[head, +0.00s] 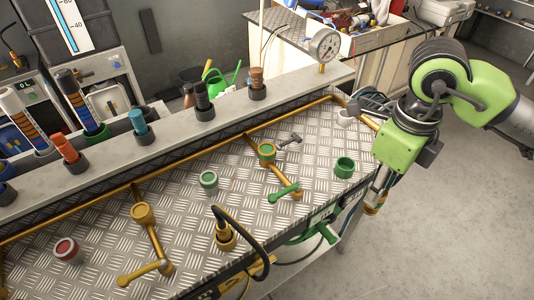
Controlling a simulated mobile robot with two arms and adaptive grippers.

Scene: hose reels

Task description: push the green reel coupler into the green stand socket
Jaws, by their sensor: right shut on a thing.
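A green round socket (344,167) stands on the diamond-plate bench top near its right end, with its dark opening facing up and nothing in it. My right gripper (378,190) points down just off the bench's right front edge, to the right of the socket. It is shut on a small brass-coloured piece (373,207), which I take to be the green reel coupler. The fingers hide much of it, and no green shows clearly on it. A paler green-rimmed socket (208,181) stands further left. My left gripper is not in view.
A green-handled valve (284,192) and brass pipes stand left of the green socket. A yellow coupler (225,236) with a black hose stands at the front edge. A red socket (67,249) is at left, a white one (345,118) at right. A gauge (325,44) rises behind.

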